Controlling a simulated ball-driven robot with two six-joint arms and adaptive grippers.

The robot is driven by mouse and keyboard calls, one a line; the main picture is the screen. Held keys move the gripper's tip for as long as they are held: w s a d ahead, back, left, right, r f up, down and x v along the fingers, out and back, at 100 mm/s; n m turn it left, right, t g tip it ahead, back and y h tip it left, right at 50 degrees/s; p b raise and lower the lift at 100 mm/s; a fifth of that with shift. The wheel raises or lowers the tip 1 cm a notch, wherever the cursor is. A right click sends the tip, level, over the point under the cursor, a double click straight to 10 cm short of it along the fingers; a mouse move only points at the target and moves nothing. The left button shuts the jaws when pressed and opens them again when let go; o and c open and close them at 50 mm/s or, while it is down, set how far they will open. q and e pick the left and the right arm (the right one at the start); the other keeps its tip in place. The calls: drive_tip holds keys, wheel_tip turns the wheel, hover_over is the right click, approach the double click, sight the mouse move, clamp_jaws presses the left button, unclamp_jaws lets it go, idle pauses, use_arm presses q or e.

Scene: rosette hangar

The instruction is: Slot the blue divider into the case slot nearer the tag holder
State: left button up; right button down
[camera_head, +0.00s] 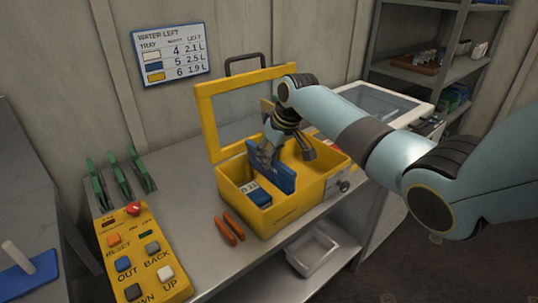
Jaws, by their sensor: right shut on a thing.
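A yellow case (289,210) stands on the metal bench with its framed lid raised at the back. My right gripper (268,155) comes in from the right, over the case, and is shut on the blue divider (280,178). The divider is a flat blue panel, upright and slightly tilted, at the case opening. The gripper hides part of it, and I cannot tell whether its lower edge is in a slot. A white tag with dark print (249,186) shows inside the case's left end, above a blue item (259,197). I cannot make out the slots or clearly identify the tag holder. My left gripper is not in view.
Two orange sticks (230,229) lie before the case. A yellow button panel (143,256) and green upright pieces (130,171) are at the left. A white-framed glass-topped box (381,101) is behind right. A white tray (313,252) sits on the lower shelf.

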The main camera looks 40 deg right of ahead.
sight(268, 173)
drive_tip(key=shift+f+b, duration=1.35)
drive_tip(key=shift+f, duration=1.05)
drive_tip(key=shift+f, duration=0.25)
idle(0.5)
drive_tip(key=c, duration=1.2)
unclamp_jaws()
drive_tip(key=shift+c, duration=0.2)
drive_tip(key=o, duration=0.4)
